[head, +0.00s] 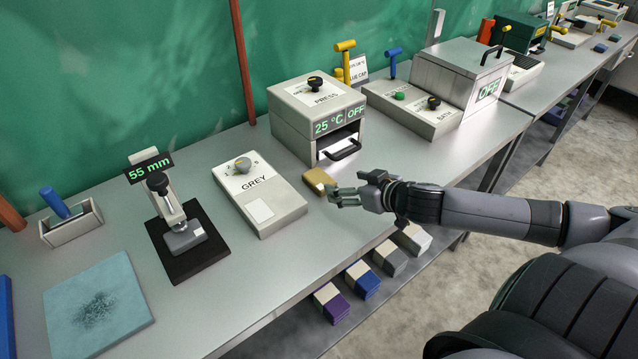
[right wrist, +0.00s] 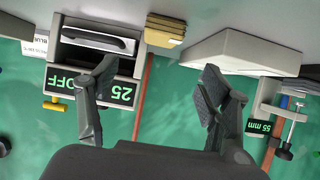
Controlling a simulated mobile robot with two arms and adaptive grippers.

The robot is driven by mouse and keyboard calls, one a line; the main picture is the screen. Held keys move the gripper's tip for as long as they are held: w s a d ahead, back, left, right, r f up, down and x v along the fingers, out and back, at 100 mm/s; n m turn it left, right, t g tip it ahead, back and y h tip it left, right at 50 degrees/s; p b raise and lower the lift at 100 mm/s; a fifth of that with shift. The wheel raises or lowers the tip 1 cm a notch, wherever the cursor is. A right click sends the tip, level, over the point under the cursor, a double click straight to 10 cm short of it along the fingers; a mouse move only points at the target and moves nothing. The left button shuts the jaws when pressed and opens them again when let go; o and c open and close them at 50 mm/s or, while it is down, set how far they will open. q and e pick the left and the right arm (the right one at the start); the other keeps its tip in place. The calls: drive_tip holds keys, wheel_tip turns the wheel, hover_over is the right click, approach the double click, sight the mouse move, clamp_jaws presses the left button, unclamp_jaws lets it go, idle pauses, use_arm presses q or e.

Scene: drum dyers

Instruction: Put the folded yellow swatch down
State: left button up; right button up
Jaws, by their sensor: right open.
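The folded yellow swatch (head: 319,181) lies flat on the grey bench, between the press (head: 318,115) and the GREY box (head: 262,195). The right wrist view, which is upside down, shows the swatch (right wrist: 165,30) as a layered mustard block, beyond the fingertips and not between them. My right gripper (head: 340,195) is close beside the swatch on its right in the head view. Its two fingers (right wrist: 158,78) are spread wide with nothing between them. Whether a finger touches the swatch is hard to tell in the head view. My left gripper is out of view.
The press reads 25 °C and OFF, with a black front handle (head: 343,149). A 55 mm gauge (head: 180,228) and a teal mat (head: 98,305) stand further left. Coloured stacks (head: 362,278) sit below the bench edge. The bench front by the GREY box is clear.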

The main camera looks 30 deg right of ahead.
sight(320, 178)
drive_tip(key=shift+x, duration=3.15)
drive_tip(key=shift+w+f+p, duration=0.15)
drive_tip(key=shift+w+p, duration=0.25)
drive_tip(key=shift+w, duration=0.05)
drive_tip(key=shift+p+x, duration=0.5)
drive_tip(key=shift+x, duration=1.7)
drive_tip(key=shift+s+a+f, duration=0.1)
drive_tip(key=shift+s+a, duration=0.05)
drive_tip(key=shift+c, duration=0.2)
drive_tip(key=c, duration=1.2)
drive_tip(key=shift+c, duration=0.2)
